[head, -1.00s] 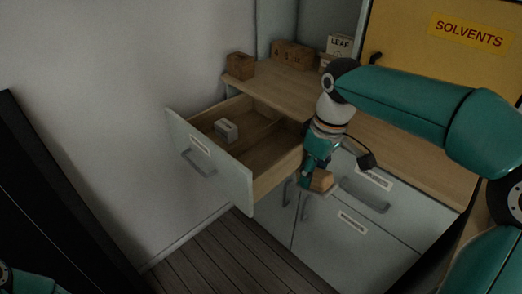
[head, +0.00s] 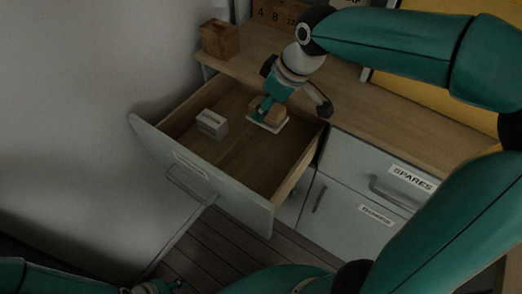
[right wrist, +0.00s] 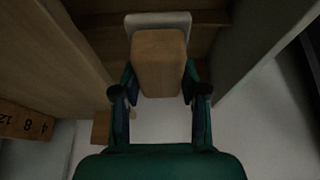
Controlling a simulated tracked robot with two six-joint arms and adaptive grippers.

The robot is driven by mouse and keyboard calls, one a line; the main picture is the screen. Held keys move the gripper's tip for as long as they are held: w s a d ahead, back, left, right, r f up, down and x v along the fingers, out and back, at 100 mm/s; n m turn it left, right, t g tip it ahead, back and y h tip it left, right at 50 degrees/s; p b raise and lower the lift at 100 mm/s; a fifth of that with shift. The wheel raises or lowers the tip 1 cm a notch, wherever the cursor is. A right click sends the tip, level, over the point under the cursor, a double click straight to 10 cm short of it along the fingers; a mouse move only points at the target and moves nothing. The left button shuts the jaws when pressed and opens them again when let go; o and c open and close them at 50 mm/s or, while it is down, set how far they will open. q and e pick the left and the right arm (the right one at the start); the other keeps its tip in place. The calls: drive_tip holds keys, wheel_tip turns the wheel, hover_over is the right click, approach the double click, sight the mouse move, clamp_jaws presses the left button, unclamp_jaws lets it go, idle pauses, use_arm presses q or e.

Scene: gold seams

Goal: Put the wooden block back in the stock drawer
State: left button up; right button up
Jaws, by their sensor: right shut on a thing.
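The wooden block (head: 266,108) is a small tan piece held in my right gripper (head: 264,107). In the right wrist view the block (right wrist: 159,62) sits between the two fingers, which are shut on it. The open drawer (head: 240,160) is wooden inside with a grey front; its label is too dim to read. The block shows over the drawer's back right part, with a flat white thing (head: 275,128) just under or beyond it; I cannot tell whether they touch. My left gripper (head: 160,287) is partly in view at the bottom edge, its jaws unclear.
A small grey box with a pale label (head: 212,124) lies in the drawer's left part. A wooden box (head: 220,39) and a numbered block (head: 277,12) stand on the counter. A closed SPARES drawer (head: 395,190) is at right. The drawer's front middle is bare.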

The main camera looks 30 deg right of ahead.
wheel_tip(320, 180, down, 20)
drive_tip(key=b, duration=0.3)
drive_tip(key=shift+s+d+r, duration=0.1)
drive_tip(key=shift+d+r, duration=0.05)
drive_tip(key=shift+r, duration=0.1)
drive_tip(key=o, duration=1)
drive_tip(key=p+v, duration=0.2)
drive_tip(key=v, duration=1)
